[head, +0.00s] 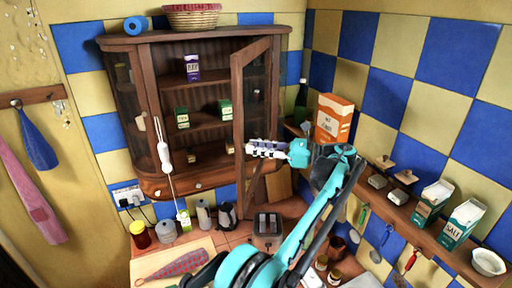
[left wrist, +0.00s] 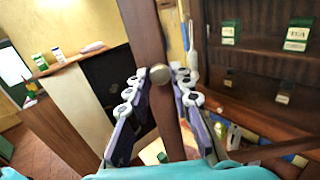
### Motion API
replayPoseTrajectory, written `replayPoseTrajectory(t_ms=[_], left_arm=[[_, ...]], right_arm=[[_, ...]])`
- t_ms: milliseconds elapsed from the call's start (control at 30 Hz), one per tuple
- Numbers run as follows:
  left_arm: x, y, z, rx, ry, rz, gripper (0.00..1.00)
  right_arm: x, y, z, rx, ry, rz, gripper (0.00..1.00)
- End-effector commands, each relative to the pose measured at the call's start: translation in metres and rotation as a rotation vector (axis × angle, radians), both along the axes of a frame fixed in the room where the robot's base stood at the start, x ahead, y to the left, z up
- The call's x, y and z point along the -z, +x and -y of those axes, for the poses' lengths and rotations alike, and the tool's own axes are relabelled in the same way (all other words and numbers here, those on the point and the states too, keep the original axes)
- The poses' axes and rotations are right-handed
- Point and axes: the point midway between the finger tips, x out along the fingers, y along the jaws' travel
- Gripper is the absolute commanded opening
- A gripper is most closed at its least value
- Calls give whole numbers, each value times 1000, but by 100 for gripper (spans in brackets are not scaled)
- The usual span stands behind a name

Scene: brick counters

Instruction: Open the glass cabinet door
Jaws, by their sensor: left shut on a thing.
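The wooden cabinet (head: 120,44) hangs on the tiled back wall. Its glass door (head: 237,95) stands swung out from the front, hinged on the right, so the shelves with small boxes show. In the left wrist view, the door's wooden frame (left wrist: 146,30) runs upright between my fingers, with a round pale knob (left wrist: 158,75) on it. My left gripper (head: 252,149) is shut on the door at this knob and frame; it also shows in the left wrist view (left wrist: 167,85). The exact finger contact is partly hidden. My right gripper is not in view.
A basket (head: 192,16) and a blue roll (head: 135,25) sit on the cabinet top. An orange box (head: 334,118) stands right of the door. A toaster (head: 267,225) and kettle (head: 227,214) are on the counter below. A shelf with cartons (head: 462,222) lines the right wall.

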Motion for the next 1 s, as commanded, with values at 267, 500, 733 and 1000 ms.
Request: replayPoseTrajectory(t_ms=[267, 500, 733, 1000], left_arm=[[-1, 0, 0, 1, 1, 0, 42], [0, 0, 0, 1, 1, 0, 42], [0, 0, -4, 6, 1, 0, 42], [2, 0, -42, 63, 0, 0, 42]], right_arm=[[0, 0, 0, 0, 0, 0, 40], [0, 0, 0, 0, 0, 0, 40], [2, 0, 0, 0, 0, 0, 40], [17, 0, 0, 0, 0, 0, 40]])
